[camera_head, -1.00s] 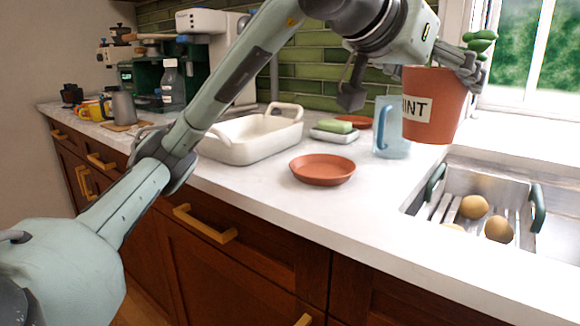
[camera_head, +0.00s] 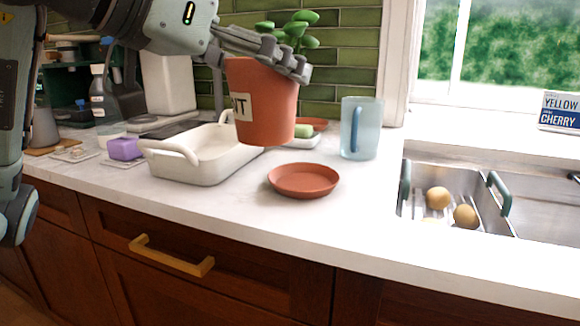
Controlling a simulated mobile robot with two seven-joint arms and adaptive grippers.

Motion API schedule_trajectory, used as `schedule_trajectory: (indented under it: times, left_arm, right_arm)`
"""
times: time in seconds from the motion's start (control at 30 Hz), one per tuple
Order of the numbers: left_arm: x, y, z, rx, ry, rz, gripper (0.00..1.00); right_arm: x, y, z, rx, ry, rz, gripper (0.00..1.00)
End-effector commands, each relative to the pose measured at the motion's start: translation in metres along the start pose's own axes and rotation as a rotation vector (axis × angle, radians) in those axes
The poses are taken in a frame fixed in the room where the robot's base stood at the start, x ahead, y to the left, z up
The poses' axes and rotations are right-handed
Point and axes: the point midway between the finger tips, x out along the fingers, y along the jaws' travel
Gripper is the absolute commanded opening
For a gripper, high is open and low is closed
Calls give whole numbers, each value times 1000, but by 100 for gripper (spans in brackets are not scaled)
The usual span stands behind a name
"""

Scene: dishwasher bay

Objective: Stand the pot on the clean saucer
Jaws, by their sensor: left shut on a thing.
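A terracotta saucer (camera_head: 303,181) lies empty on the counter, below and a little right of the pot in the picture. Its top looks plain, with no clear dirt. A second terracotta saucer (camera_head: 319,123) shows as a sliver at the back, mostly hidden behind the pot and the green soap. My right gripper is out of view.
A white baking dish (camera_head: 205,168) stands left of the near saucer. A blue glass jug (camera_head: 361,130) stands behind it to the right. The sink with a rack (camera_head: 486,196) holding round tan items is farther right. Counter in front of the saucer is clear.

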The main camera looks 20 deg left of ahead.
Motion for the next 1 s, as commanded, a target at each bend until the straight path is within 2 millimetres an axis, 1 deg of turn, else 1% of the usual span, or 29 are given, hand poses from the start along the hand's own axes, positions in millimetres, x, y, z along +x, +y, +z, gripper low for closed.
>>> schedule_trajectory:
  times: [0.1,0.3,0.4,0.5,0.67,0.8,0.9,1.0]
  left_arm:
    - [26,-4,6,-5,-6,4,32]
    - [77,-15,14,-6,-5,4,32]
    - [99,-19,17,-5,-4,4,32]
    - [114,-22,18,-4,0,4,32]
    - [125,-25,22,-2,0,1,32]
    - [133,-25,39,-4,-2,4,32]
    - [138,-24,51,-2,-1,4,32]
    - [140,-25,56,-3,2,1,32]
  right_arm:
    - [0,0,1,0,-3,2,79]
    - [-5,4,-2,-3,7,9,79]
    - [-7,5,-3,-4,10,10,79]
    - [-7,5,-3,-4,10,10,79]
    - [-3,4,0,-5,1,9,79]
    - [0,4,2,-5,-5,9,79]
    - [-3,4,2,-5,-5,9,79]
    - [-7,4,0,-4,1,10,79]
